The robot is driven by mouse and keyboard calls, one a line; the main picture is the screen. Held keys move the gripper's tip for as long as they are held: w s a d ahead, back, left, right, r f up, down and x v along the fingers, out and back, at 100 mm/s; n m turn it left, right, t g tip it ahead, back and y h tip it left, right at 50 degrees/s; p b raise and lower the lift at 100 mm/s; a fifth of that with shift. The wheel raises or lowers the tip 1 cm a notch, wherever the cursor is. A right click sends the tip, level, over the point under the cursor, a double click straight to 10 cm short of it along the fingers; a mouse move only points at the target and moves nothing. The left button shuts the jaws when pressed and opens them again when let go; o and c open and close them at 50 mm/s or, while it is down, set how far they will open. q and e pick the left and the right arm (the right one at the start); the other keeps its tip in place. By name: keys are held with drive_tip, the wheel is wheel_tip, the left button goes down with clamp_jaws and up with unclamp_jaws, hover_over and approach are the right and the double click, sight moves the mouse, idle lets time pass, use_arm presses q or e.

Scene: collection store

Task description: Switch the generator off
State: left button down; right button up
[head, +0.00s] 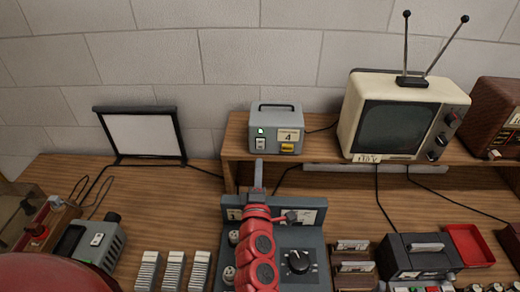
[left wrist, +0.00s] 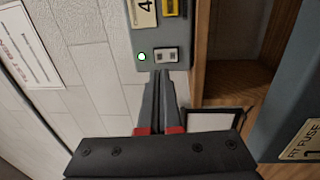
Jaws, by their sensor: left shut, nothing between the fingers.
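A grey box (head: 276,118) with a carry handle, a "4" label and a lit green lamp stands on the wooden shelf; I take it as the generator. Its white rocker switch (head: 260,144) is on the front, below the lamp, and shows in the left wrist view (left wrist: 166,55) beside the lit lamp (left wrist: 142,57). My left gripper (head: 259,164) is shut and empty, its tips just short of the switch in the picture. The left wrist view shows the closed fingers (left wrist: 163,78) pointing at the switch; I cannot tell whether they touch. My right gripper is not in view.
A cream television (head: 399,115) stands right of the box on the shelf (head: 320,157). A framed white screen (head: 142,135) stands at left. A grey panel with a black dial (head: 299,261) lies below my left arm. A small grey device (head: 97,240) also has a switch.

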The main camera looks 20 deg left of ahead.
sight(260, 143)
use_arm(q)
drive_tip(key=p+x, duration=0.2)
drive_tip(key=x, duration=0.3)
drive_tip(key=shift+w+r, duration=0.1)
drive_tip(key=shift+r, duration=0.1)
drive_tip(key=shift+w+a+p, duration=0.2)
drive_tip(key=shift+w+p, duration=0.1)
drive_tip(key=shift+w, duration=0.35)
drive_tip(key=shift+f, duration=0.1)
